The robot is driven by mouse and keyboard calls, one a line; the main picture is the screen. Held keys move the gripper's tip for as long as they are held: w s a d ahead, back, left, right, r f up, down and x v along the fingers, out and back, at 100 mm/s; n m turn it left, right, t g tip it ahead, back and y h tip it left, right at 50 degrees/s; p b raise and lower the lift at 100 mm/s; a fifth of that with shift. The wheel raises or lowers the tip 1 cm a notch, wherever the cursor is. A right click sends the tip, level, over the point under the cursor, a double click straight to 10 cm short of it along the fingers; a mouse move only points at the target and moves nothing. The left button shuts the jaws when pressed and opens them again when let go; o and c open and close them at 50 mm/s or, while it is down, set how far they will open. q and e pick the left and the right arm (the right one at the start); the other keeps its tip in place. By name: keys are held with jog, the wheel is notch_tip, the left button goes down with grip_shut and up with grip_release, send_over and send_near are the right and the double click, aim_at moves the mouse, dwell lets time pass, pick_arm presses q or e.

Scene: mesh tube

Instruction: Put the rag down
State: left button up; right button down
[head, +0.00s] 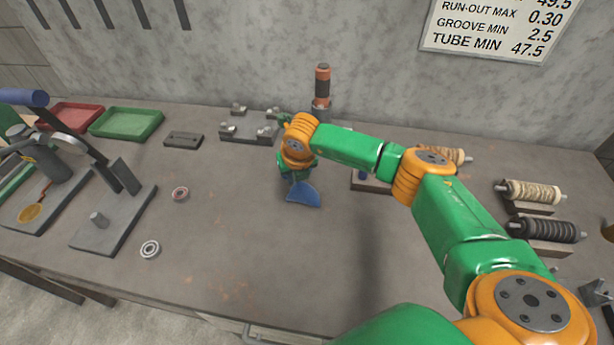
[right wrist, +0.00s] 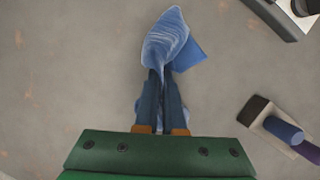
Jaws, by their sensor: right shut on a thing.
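The blue rag (head: 303,194) hangs below my right gripper (head: 299,180) over the middle of the bench in the head view. In the right wrist view the rag (right wrist: 170,42) is pinched between the two fingertips of my right gripper (right wrist: 160,85), with folds spreading out beyond them. My right gripper is shut on the rag. My own arm hides most of the fingers in the head view, and I cannot tell whether the rag's lower edge touches the bench. My left gripper is not in view.
The grey bench (head: 240,250) is clear in front of the rag. Two bearing rings (head: 150,249) lie to the left, near a press (head: 105,215). Red and green trays (head: 126,122) stand at the back left. Wound rollers (head: 545,229) rest on stands at the right.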

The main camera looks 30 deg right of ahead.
jog(key=c, duration=0.6)
grip_release()
